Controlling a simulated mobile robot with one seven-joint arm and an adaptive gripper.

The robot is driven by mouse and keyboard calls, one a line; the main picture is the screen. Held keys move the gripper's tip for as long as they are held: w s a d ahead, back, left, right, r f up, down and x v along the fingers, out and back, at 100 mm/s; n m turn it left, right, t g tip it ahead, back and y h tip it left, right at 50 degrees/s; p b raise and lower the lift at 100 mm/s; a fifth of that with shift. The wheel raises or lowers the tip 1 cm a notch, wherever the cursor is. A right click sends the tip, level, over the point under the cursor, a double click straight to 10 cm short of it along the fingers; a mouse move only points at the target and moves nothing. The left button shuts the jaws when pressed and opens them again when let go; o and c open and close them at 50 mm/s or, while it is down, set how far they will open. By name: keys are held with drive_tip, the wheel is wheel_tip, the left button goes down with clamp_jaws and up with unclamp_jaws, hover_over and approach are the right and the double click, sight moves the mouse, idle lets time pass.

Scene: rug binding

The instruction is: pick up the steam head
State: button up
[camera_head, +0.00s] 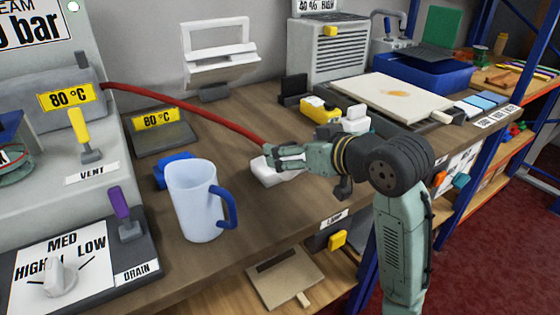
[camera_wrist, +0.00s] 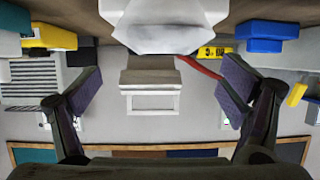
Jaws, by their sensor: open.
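The steam head, which I take to be the white piece (camera_head: 268,172) at the end of a red hose (camera_head: 195,103), lies on the workbench. My gripper (camera_head: 278,158) is right at it in the head view and covers part of it. In the wrist view, which is upside down, the white piece (camera_wrist: 158,30) shows at the top middle. There the two pads of my gripper (camera_wrist: 158,92) stand wide apart, with nothing held between them. The white piece appears beyond the fingertips; whether they touch it I cannot tell.
A pale jug (camera_head: 192,200) with a blue handle stands left of my gripper. A yellow and black item (camera_head: 320,110) and a white item (camera_head: 355,120) lie behind it. A pale board (camera_head: 405,98) is to the right. The bench front (camera_head: 290,228) is bare.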

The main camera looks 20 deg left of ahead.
sight(281, 145)
drive_tip(key=p+x, duration=0.1)
drive_tip(key=x, duration=0.4)
drive_tip(key=shift+a+f, duration=0.3)
drive_tip(key=c, duration=1.6)
drive_tip(key=shift+c, duration=0.6)
drive_tip(key=shift+r, duration=0.2)
